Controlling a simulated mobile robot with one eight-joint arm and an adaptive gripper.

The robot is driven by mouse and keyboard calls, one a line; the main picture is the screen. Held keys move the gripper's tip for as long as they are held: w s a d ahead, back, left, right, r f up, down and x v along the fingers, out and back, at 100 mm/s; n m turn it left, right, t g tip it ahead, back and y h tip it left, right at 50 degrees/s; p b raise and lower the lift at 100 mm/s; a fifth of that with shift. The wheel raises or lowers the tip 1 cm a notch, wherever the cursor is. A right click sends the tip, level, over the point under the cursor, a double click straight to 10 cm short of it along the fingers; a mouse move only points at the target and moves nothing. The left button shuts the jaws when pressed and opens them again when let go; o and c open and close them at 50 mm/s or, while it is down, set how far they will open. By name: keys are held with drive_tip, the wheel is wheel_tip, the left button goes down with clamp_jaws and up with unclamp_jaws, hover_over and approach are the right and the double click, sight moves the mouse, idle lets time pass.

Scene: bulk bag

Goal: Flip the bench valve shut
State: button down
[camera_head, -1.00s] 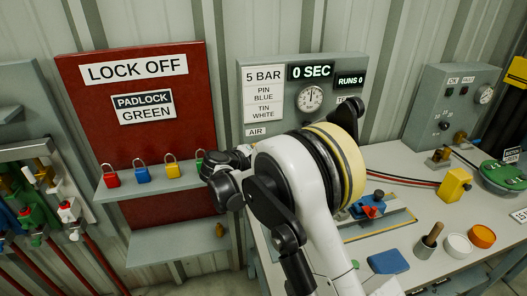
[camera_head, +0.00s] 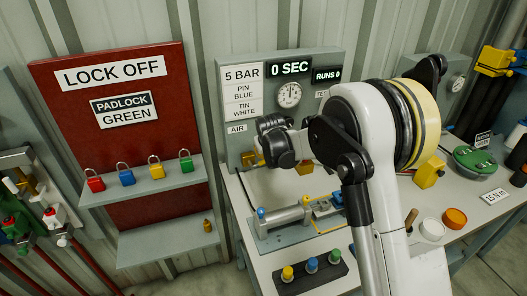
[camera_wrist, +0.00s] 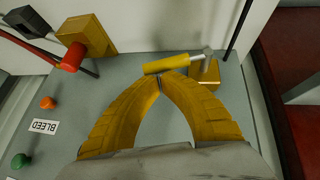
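The bench valve (camera_wrist: 207,73) shows in the wrist view as a brass body with a silver stem and a yellow lever handle (camera_wrist: 166,64) lying across the picture. In the head view its brass part (camera_head: 248,158) shows in part beneath the AIR label, beside my wrist. My gripper (camera_wrist: 160,78) has yellow curved fingers whose tips meet just at the lever's near side. Nothing shows clasped between them. I cannot tell whether the tips touch the lever.
A BLEED label (camera_wrist: 44,126) with orange and green knobs is lower left. A gauge panel (camera_head: 289,95) stands behind; a clamped cylinder (camera_head: 285,217) lies on the bench.

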drive_tip(key=shift+w+d+f+b, duration=0.1)
drive_tip(key=shift+d+f+b, duration=0.25)
drive_tip(key=shift+f, duration=0.5)
drive_tip(key=shift+d, duration=0.1)
drive_tip(key=s+d+r+p, duration=0.1)
drive_tip(key=s+r+p, duration=0.3)
drive_tip(key=r, duration=0.8)
drive_tip(key=shift+s+p, duration=0.3)
drive_tip(key=shift+p, duration=0.2)
drive_tip(key=shift+d+r, duration=0.1)
